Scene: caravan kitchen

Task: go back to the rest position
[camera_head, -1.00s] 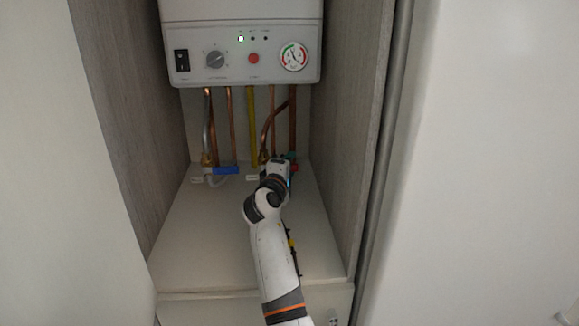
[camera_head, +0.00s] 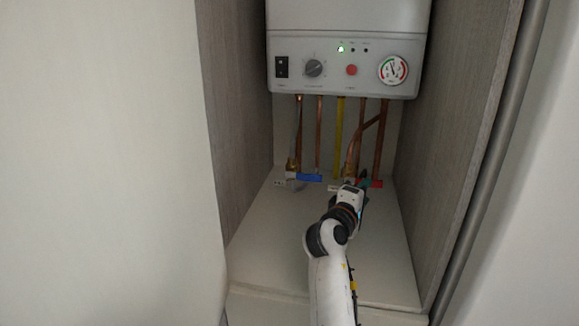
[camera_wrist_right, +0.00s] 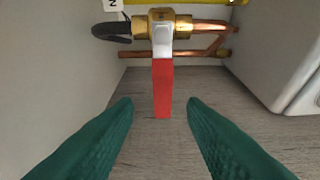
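My right gripper (camera_wrist_right: 160,112) is open in the right wrist view, with its two green fingers spread apart. A red valve handle (camera_wrist_right: 162,88) on a brass valve (camera_wrist_right: 160,22) shows ahead, between the fingers in the picture and touching neither. In the head view my right arm reaches up into the boiler cupboard, and the right gripper (camera_head: 358,184) is small and partly hidden by its own wrist. The red handle (camera_head: 376,183) shows just to its right. My left gripper is in neither view.
A boiler (camera_head: 345,65) with a switch, knobs, a green light and a gauge hangs above several pipes. A blue valve handle (camera_head: 310,177) is left of the arm. Wood-grain walls (camera_head: 462,130) close in both sides. The cupboard floor (camera_head: 270,250) is clear.

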